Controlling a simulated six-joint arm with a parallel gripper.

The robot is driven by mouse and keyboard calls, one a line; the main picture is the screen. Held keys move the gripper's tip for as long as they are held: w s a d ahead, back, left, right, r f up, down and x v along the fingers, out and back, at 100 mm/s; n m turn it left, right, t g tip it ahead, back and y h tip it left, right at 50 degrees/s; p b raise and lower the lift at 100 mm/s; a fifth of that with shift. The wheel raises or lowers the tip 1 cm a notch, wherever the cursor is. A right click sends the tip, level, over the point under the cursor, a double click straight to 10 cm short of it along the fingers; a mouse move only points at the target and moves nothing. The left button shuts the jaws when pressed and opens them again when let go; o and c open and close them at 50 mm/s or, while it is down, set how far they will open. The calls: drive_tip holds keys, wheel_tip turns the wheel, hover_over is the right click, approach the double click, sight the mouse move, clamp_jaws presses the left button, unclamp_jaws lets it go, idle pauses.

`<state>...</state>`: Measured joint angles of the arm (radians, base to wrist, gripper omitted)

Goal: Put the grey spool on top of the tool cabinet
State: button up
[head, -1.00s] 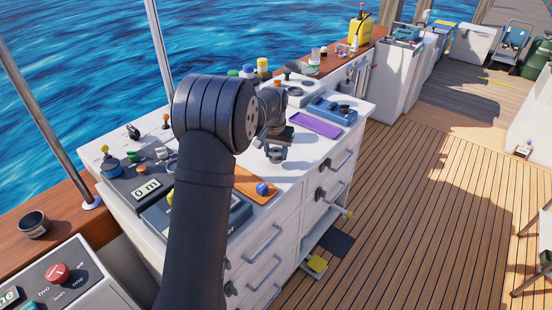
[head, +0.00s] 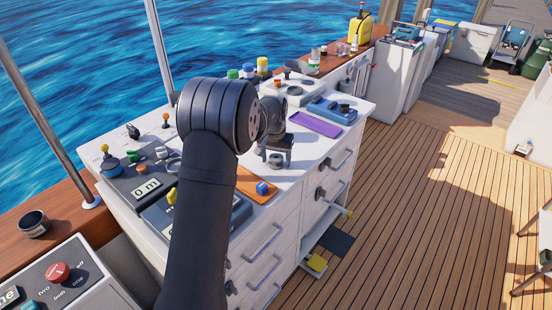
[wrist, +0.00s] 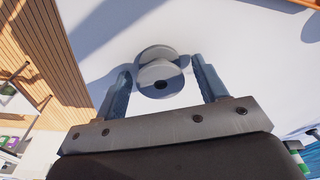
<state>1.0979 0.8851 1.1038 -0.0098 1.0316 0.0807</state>
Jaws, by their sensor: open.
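The grey spool (head: 275,161) stands on the white top of a cabinet with drawers (head: 290,228), near its front edge. In the wrist view the spool (wrist: 160,72) shows its round flanges and a dark centre hole. It lies between and a little beyond the two fingers, with white surface visible on either side. My gripper (head: 279,146) is open and close to the spool, just above and behind it in the head view. In the wrist view my gripper (wrist: 161,78) has its fingers spread, apart from the spool.
An orange tray with a blue block (head: 262,188) lies left of the spool. A purple tray (head: 315,124) and a blue tool box (head: 332,109) lie behind it to the right. Instrument panels fill the cabinet's left side. Drawer handles project at the front.

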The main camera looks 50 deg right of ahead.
sight(276, 157)
wheel_tip(276, 157, up, 12)
drive_tip(key=a, duration=0.1)
drive_tip(key=shift+s+a, duration=0.15)
drive_tip(key=shift+s, duration=0.15)
drive_tip(key=f, duration=0.4)
drive_tip(key=d+f, duration=0.1)
drive_tip(key=f, duration=0.7)
drive_tip(key=shift+w+d+f, duration=0.15)
drive_tip(key=shift+w+f, duration=0.15)
wheel_tip(276, 157, up, 3)
drive_tip(key=shift+r, duration=0.75)
